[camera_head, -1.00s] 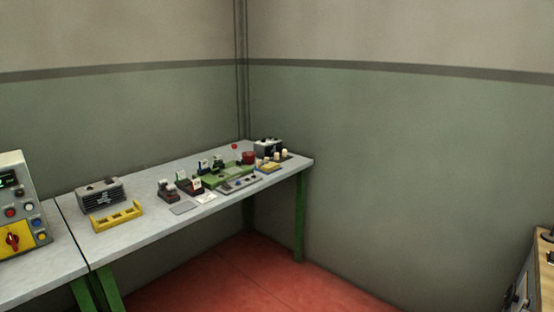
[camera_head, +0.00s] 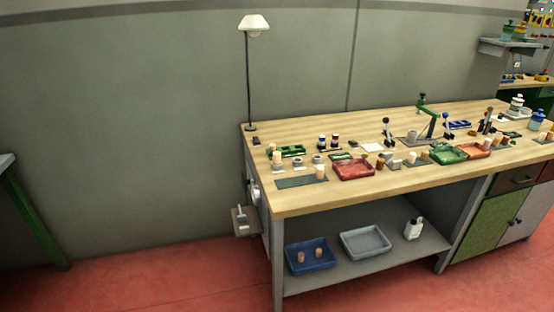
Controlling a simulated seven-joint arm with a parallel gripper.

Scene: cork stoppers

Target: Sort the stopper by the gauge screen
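Several small cork-coloured cylinders, which look like stoppers, stand on a wooden-topped bench (camera_head: 350,197). One stopper (camera_head: 320,172) stands at the end of a dark mat (camera_head: 293,183) near the bench's left front. Others stand further right, near the red tray (camera_head: 353,175) and the green tray (camera_head: 448,157). An orange tray (camera_head: 474,149) is beside the green one. I cannot tell which stopper is the task's, and I cannot make out a gauge screen. My gripper is not in view.
A lamp (camera_head: 254,25) stands at the bench's back left corner. The lower shelf holds a blue tray (camera_head: 310,265) with two cork-coloured pieces, a grey tray (camera_head: 365,243) and a white bottle (camera_head: 413,229). Red floor (camera_head: 150,285) is clear left of the bench.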

